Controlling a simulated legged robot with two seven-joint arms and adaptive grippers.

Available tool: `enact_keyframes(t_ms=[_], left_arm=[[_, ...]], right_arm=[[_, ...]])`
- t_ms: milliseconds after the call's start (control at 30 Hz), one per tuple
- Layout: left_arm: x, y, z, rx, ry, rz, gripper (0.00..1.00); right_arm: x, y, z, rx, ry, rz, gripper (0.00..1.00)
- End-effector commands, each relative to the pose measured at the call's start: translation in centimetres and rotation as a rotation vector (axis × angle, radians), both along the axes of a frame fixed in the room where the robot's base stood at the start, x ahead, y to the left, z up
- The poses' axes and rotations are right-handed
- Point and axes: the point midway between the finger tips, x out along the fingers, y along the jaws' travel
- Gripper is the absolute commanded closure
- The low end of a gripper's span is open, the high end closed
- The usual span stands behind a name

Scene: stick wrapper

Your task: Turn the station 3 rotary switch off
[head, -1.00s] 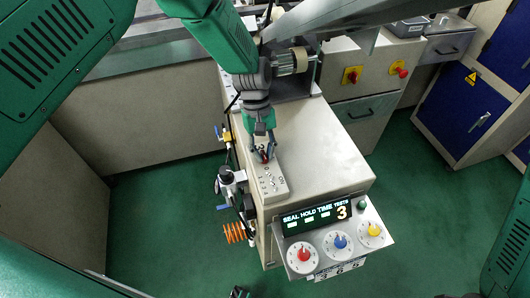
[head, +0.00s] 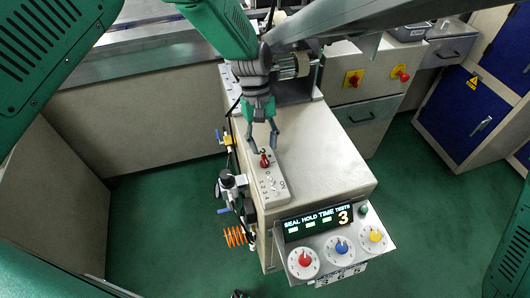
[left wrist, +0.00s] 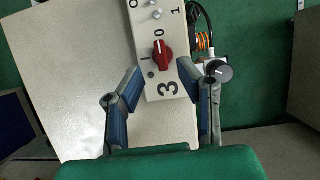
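The station 3 rotary switch is a red knob (left wrist: 161,55) on a pale switch panel (left wrist: 154,82), above a large printed 3 in the left wrist view. Its white pointer line appears to face the 0 mark, with the 1 mark to its left. In the head view the red knob (head: 265,160) sits at the far end of the panel (head: 268,190). My left gripper (head: 263,147) is open just above the knob. In the left wrist view its two blue fingers (left wrist: 158,83) are spread apart, with the knob between and beyond them, not touching it. My right gripper does not clearly show.
A control box (head: 338,245) with a display and red, blue and yellow dials stands at the machine's front. A gauge and valve assembly (head: 230,185) and an orange coil (head: 235,237) are left of the panel. The machine top (head: 325,150) right of the panel is clear.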

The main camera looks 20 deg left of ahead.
Motion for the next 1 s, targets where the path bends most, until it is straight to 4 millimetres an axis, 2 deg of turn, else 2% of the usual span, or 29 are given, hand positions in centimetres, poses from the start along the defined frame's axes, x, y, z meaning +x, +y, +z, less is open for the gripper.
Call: enact_keyframes(t_ms=[33,200,400,567,1000], left_arm=[[0.5,0.3,1.2,0.0,-0.005,0.001,0.69],[1.7,1.2,4.3,0.0,-0.004,0.002,0.69],[2.6,1.9,6.7,0.001,-0.002,0.001,0.69],[2.8,2.0,7.3,0.0,0.0,0.001,0.69],[2.7,2.0,7.2,0.0,0.0,0.001,0.69]], right_arm=[[0.0,0.0,0.0,0.0,0.0,0.0,0.6],[0.0,0.0,0.0,0.0,-0.001,0.0,0.6],[0.0,0.0,0.0,0.0,0.0,0.0,0.6],[0.0,0.0,0.0,0.0,0.0,0.0,0.6],[0.3,0.0,-0.1,0.0,0.002,0.0,0.6]])
